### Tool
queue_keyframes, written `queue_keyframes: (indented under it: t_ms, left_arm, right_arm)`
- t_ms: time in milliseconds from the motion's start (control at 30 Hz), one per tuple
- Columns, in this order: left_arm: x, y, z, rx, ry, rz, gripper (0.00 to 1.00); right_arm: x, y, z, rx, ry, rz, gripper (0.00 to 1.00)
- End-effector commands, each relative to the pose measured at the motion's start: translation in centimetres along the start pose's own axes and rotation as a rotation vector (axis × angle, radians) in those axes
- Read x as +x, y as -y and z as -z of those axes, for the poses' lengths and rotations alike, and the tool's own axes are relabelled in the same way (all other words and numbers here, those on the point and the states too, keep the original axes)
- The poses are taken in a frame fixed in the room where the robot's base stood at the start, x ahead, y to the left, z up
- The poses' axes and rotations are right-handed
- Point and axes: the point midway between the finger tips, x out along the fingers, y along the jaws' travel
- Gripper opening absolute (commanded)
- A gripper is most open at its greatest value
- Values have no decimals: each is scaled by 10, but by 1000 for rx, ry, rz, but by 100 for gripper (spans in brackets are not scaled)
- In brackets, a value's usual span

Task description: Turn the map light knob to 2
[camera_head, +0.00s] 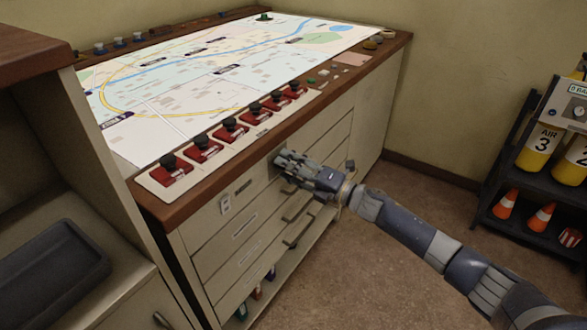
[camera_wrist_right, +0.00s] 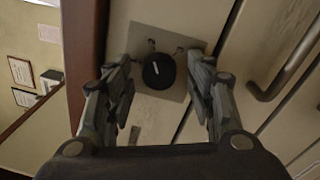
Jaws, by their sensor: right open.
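The map light knob (camera_wrist_right: 158,71) is a round black knob with a white pointer line, on a square grey plate (camera_wrist_right: 176,47) in the right wrist view. The plate is on the cream front of the map console. Small marks around the knob are too blurred to read. My right gripper (camera_wrist_right: 160,98) is open, with one finger on each side of the knob; I cannot tell whether either touches it. In the head view my right gripper (camera_head: 283,163) is at the console front below the wooden edge and hides the knob. My left gripper is not in view.
Drawers with bar handles (camera_head: 297,211) lie below my right gripper; one handle (camera_wrist_right: 262,92) is close to its right finger. The wooden rim (camera_head: 237,160) runs above. Red switches (camera_head: 231,130) line the top. A dark shelf rack (camera_head: 530,160) stands at the right.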

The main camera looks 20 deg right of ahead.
Motion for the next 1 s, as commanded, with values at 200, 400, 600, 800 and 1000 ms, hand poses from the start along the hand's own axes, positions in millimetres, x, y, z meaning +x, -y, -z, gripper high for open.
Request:
queue_keyframes:
  t_ms: [200,400,600,800,1000]
  left_arm:
    - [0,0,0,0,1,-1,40]
    - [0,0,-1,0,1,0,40]
    - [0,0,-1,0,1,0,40]
    - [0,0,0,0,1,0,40]
    - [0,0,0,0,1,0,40]
  right_arm:
    - [-22,2,0,0,0,3,50]
    - [-62,2,1,1,-1,4,50]
    - [-97,2,1,1,-1,3,50]
    - [-116,1,0,0,-1,1,50]
    - [-120,0,0,1,0,1,50]
